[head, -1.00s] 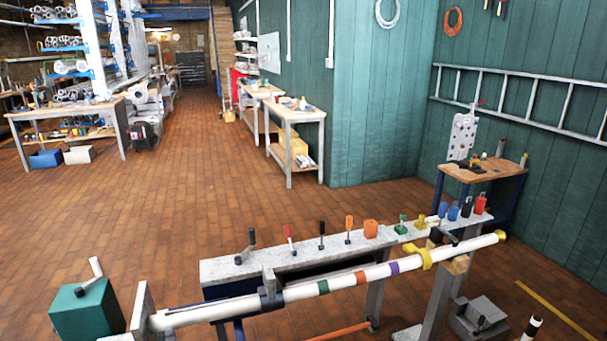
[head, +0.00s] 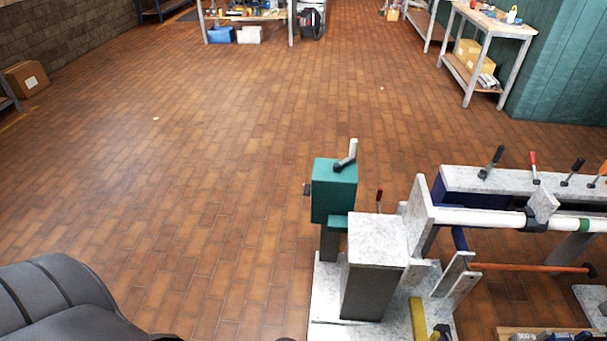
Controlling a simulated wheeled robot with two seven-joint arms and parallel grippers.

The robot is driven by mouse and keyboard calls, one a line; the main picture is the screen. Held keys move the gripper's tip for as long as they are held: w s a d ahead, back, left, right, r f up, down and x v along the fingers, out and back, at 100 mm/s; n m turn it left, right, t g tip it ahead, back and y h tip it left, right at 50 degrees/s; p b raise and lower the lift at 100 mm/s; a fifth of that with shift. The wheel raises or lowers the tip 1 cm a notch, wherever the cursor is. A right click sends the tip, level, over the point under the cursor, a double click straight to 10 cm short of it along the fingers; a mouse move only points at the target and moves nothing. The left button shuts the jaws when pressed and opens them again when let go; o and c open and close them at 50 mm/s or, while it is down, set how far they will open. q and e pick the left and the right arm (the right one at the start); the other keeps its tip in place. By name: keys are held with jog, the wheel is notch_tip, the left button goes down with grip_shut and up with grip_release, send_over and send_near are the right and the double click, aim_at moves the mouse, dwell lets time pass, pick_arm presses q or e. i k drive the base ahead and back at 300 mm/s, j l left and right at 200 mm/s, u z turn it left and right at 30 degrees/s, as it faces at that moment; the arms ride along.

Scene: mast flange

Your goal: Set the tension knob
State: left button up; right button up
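A teal box (head: 333,192) stands at the left end of the bench rig, with a light lever (head: 347,154) on top. A small dark knob (head: 307,189) sticks out of its left side; I cannot tell if this is the tension knob. A white tube (head: 480,217) runs right from an upright plate (head: 418,212) and leaves the picture. A small red-tipped lever (head: 379,197) stands just behind the grey block. Neither of my grippers shows. A dark grey rounded part at the lower left may be mine.
A grey block (head: 377,240) stands on a pale base plate (head: 327,305). A rear rail (head: 520,183) carries several levers. An orange bar (head: 530,267) runs low beneath the tube. The brick floor (head: 200,190) to the left is clear.

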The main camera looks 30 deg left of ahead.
aim_at(307, 187)
jog(key=j+u, duration=0.1)
jog(key=j, duration=0.8)
jog(key=i+j+u, duration=0.1)
jog(key=j, duration=0.8)
